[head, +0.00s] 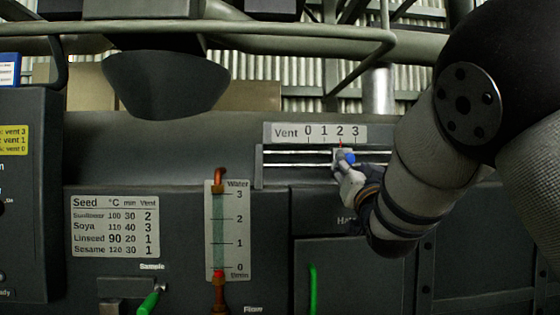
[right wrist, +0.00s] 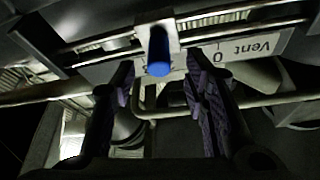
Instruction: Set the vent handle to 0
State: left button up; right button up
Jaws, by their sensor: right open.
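The vent handle (head: 349,158) is a small blue knob on a light metal slider that rides on horizontal rails under the Vent scale (head: 316,133). A red mark above it stands at 2. In the right wrist view the blue handle (right wrist: 158,55) shows at the top centre, and the scale (right wrist: 243,49) appears upside down. My right gripper (head: 346,176) is at the handle in the head view. In the right wrist view the gripper (right wrist: 160,92) is open, its two fingers on either side of the handle, with visible gaps. My left gripper is out of view.
The slider rails (head: 295,154) run free to the left of the handle, toward 0. Below stand a water gauge (head: 228,230), a seed table sign (head: 115,226) and a green sample handle (head: 149,301). A pipe (head: 300,35) crosses above.

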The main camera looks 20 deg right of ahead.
aim_at(348, 160)
jog(key=x, duration=0.5)
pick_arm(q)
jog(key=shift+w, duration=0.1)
pick_arm(e)
jog(key=shift+c, duration=0.2)
